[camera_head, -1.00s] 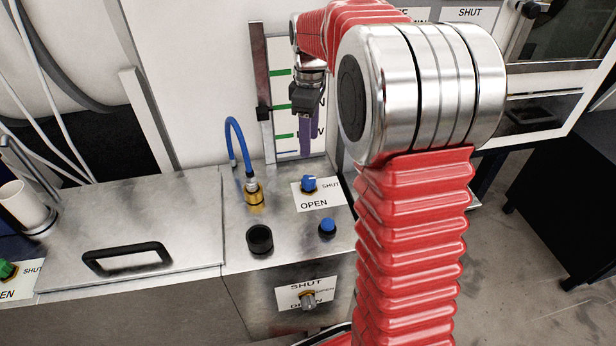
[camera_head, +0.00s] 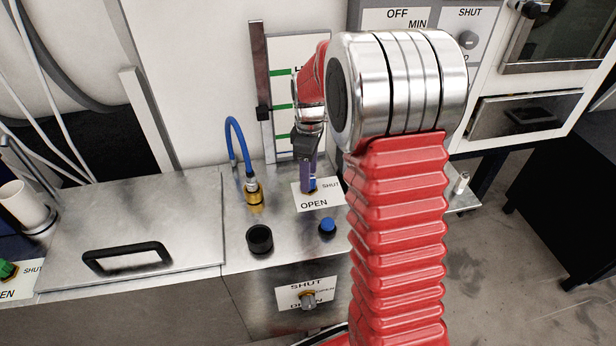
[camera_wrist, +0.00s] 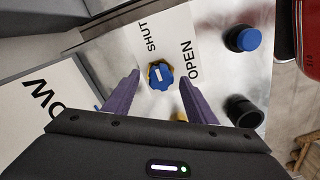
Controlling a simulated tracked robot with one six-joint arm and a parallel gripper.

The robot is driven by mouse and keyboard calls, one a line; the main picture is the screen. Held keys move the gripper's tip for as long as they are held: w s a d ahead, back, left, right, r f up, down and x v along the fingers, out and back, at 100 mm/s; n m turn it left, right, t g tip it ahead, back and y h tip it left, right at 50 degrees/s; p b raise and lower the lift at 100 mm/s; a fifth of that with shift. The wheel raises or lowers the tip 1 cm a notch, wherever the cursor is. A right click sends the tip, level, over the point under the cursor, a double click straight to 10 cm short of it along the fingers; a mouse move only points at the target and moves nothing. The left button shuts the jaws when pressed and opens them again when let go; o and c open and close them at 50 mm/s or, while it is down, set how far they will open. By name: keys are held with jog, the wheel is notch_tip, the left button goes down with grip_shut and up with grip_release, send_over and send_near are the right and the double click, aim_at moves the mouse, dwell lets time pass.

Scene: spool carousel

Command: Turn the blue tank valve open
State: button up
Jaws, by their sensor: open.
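The blue valve knob (camera_wrist: 160,75) sits on a white label with SHUT and OPEN printed at different sides. A short white mark shows on its top; I cannot tell for sure which word it points to. In the head view the valve (camera_head: 313,186) is mostly hidden behind my gripper (camera_head: 308,188). My gripper (camera_wrist: 159,79) is open. Its two purple fingers come down from above, with the knob showing between their tips in the wrist view. I cannot tell whether either finger touches it.
A blue button (camera_head: 327,226) and a black round socket (camera_head: 260,239) stand on the metal top nearby. A brass fitting (camera_head: 254,193) with a blue hose is left of the valve. A gauge panel (camera_head: 284,58) rises behind. A grey knob (camera_head: 307,301) is on the front face.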

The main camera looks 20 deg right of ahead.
jog(key=shift+f, duration=0.8)
jog(key=shift+c, duration=0.2)
jog(key=c, duration=0.9)
jog(key=shift+a, duration=0.25)
jog(key=shift+c, duration=0.5)
jog(key=shift+d, duration=0.15)
